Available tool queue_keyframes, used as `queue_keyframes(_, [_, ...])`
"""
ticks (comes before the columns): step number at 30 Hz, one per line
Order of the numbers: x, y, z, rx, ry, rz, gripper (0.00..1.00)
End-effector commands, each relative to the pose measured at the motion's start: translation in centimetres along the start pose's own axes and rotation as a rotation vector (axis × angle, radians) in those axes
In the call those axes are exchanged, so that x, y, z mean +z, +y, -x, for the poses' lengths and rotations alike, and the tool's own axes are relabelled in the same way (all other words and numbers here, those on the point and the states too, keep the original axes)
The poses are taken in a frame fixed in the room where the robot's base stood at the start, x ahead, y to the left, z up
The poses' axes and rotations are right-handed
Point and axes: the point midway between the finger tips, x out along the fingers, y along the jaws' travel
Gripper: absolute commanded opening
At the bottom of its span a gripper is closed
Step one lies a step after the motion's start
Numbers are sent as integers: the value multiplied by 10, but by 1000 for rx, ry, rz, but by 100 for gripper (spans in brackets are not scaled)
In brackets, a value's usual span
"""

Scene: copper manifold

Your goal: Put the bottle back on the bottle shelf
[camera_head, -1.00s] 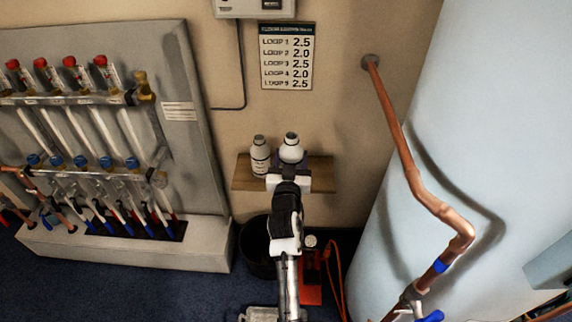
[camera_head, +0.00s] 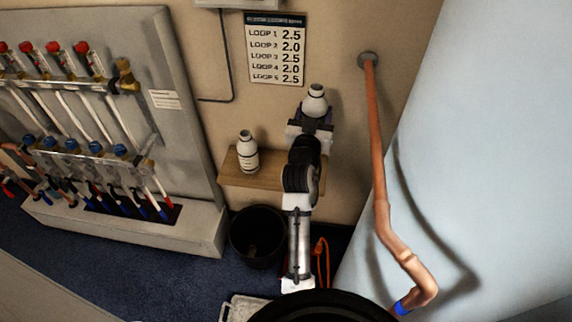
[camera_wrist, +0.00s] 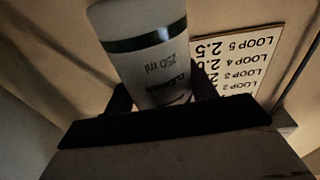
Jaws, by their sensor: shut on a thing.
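The held bottle (camera_head: 315,98) is white with a pale cap and shows above my gripper in the head view. My gripper (camera_head: 311,123) is shut on it. In the wrist view the bottle (camera_wrist: 150,60) sits between the dark fingers, with a dark band and "250 ml" on its label. The bottle shelf (camera_head: 268,178) is a small wooden board on the wall. The held bottle appears above its right end, roughly upright. My arm hides part of the shelf's right side.
A second white bottle (camera_head: 247,153) stands on the shelf's left part. A loop chart (camera_head: 277,50) hangs on the wall behind. A copper pipe (camera_head: 377,150) runs down at the right, beside a large pale cylinder (camera_head: 490,150). A black bucket (camera_head: 257,238) stands below the shelf.

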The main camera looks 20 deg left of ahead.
Motion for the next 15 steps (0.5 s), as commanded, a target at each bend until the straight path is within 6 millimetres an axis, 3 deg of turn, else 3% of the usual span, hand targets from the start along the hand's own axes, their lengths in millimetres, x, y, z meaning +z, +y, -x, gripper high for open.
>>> queue_keyframes(15, [125,0,9,-1,-6,2,21])
